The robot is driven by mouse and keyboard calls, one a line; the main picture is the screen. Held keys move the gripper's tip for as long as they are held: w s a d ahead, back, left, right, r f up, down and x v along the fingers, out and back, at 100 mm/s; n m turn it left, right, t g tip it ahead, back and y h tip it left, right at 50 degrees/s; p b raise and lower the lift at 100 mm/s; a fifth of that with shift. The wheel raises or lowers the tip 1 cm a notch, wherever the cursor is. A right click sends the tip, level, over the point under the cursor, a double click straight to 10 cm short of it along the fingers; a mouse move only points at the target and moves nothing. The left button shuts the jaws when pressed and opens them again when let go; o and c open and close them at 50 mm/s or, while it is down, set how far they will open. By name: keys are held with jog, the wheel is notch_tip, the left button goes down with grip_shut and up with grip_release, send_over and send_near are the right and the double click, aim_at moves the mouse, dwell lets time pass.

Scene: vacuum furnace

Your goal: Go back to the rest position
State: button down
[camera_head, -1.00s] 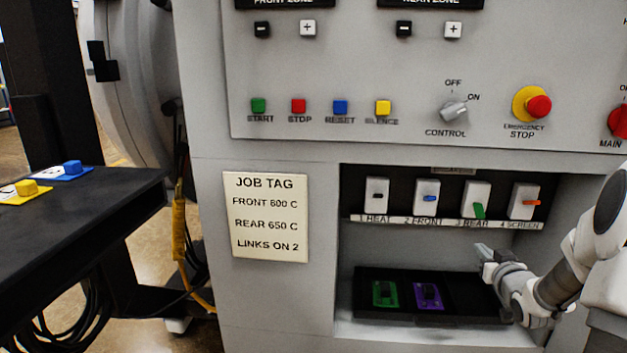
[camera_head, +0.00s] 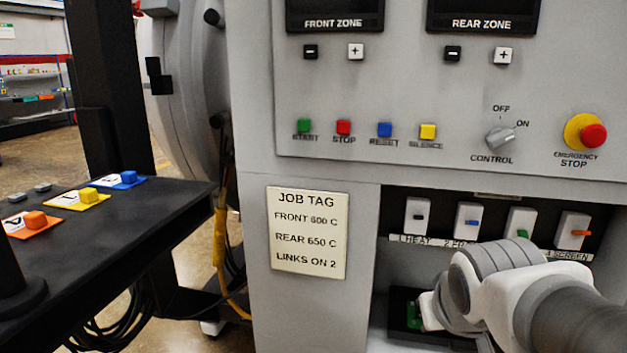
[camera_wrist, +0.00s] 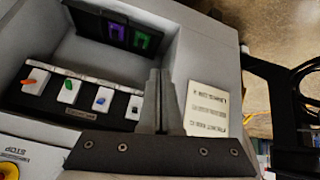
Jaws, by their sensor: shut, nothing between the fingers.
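My gripper (camera_wrist: 160,72) shows in the wrist view with its two fingers together and nothing between them. It is in the air in front of the furnace cabinet, clear of the switches and the tray as far as I can see. In the head view my arm covers the right part of the recess, and the fingertips are hidden behind it.
The recess holds a row of labelled switches (camera_head: 467,221) and a black tray (camera_head: 398,303) with a green piece. The wrist view also shows a purple piece (camera_wrist: 111,31). A job tag (camera_head: 308,232) hangs beside it. A black table (camera_head: 120,235) stands left.

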jog(key=s+a+f+g+y+b, duration=0.1)
jog(key=s+a+f+g+b, duration=0.2)
jog(key=s, duration=0.6)
notch_tip(320, 180, up, 28)
jog(key=t+p, duration=0.1)
jog(key=p, duration=2.8)
jog(key=shift+r+y+p, duration=0.25)
jog(key=shift+y+p, duration=0.05)
jog(key=shift+p, duration=0.1)
